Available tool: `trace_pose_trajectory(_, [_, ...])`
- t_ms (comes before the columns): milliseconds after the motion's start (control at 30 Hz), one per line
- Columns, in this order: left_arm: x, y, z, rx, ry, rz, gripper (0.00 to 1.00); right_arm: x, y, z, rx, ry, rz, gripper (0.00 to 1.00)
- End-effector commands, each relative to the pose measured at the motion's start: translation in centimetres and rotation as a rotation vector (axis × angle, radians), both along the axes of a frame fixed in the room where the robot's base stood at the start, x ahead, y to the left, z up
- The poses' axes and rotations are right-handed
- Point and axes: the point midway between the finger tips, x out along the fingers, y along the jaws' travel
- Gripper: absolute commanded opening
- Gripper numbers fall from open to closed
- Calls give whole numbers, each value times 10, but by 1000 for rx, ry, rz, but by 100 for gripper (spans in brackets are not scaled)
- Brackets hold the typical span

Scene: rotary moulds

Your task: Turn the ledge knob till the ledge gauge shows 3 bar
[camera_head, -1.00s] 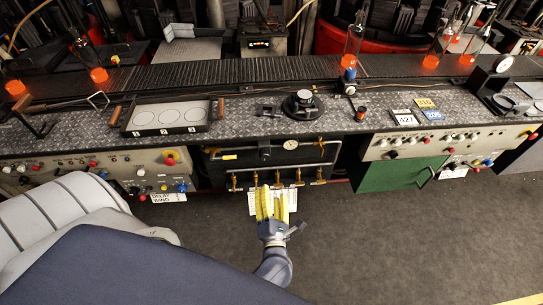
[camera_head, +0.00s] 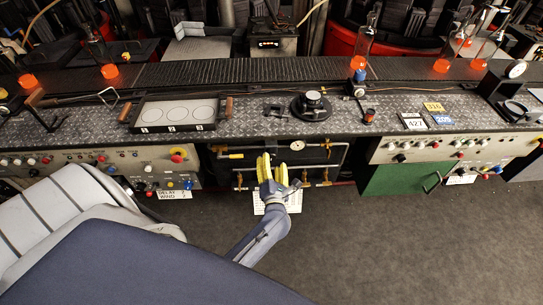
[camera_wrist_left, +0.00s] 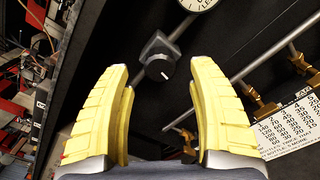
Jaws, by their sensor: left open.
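The ledge knob (camera_wrist_left: 159,68) is a black round knob with a white mark, set on a pipe fitting in the dark recess under the ledge. My left gripper (camera_wrist_left: 160,75) is open, and its yellow fingers stand either side of the knob's place in the wrist view, with no clear contact. In the head view my left gripper (camera_head: 268,158) hides most of the knob. The ledge gauge (camera_head: 297,145) is a small white dial just right of it. Its lower edge shows at the top of the wrist view (camera_wrist_left: 198,4); its reading cannot be made out. My right gripper is out of view.
Brass valves (camera_head: 306,177) on pipes and a printed card (camera_wrist_left: 292,125) lie low and to the right. Control panels (camera_head: 168,163) flank the recess. A tray (camera_head: 178,113) and a black round fixture (camera_head: 312,105) stand on the ledge above. The floor in front is clear.

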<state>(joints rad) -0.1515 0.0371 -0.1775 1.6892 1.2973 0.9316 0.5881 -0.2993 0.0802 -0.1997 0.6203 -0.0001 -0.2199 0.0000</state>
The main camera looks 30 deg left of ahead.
Motion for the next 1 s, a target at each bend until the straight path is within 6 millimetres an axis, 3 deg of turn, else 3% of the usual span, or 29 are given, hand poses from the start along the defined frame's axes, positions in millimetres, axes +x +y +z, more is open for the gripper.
trace_pose_trajectory(333, [28,20,0,0,0,0,59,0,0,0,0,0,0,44])
trace_pose_trajectory(800, [32,23,0,-1,-1,0,60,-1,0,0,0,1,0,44])
trace_pose_trajectory(1000, [32,23,0,-1,-1,0,37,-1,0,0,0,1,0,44])
